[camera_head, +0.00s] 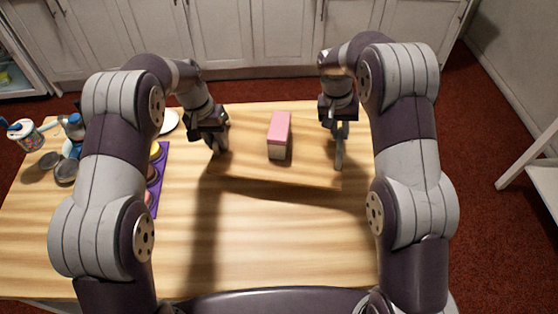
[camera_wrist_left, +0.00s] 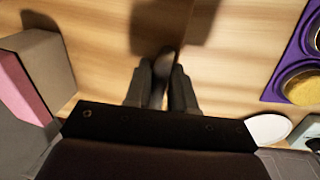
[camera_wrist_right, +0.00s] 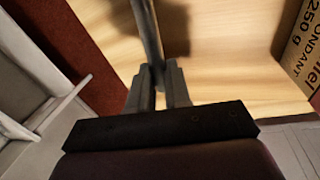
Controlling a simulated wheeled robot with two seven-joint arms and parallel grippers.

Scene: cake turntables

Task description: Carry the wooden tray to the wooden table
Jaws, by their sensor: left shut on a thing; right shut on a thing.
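The wooden tray (camera_head: 312,172) is in front of me, over a wooden table (camera_head: 270,245) of similar colour. A box with a pink top and a pale side (camera_head: 280,134) stands on the tray; its printed side (camera_wrist_right: 308,55) shows in the right wrist view. My left gripper (camera_head: 219,150) is shut on the tray's left handle (camera_wrist_left: 164,62). My right gripper (camera_head: 340,150) is shut on its right handle (camera_wrist_right: 148,30). Dark shadows fall on the table below. I cannot tell how high the tray is above the tabletop.
A purple mat (camera_head: 163,155) with round dishes lies left of the tray, partly behind my left arm. A patterned cup (camera_head: 25,136) and other items stand at the far left. White cabinets (camera_head: 225,35) line the back. A white piece of furniture (camera_head: 545,172) stands at the right.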

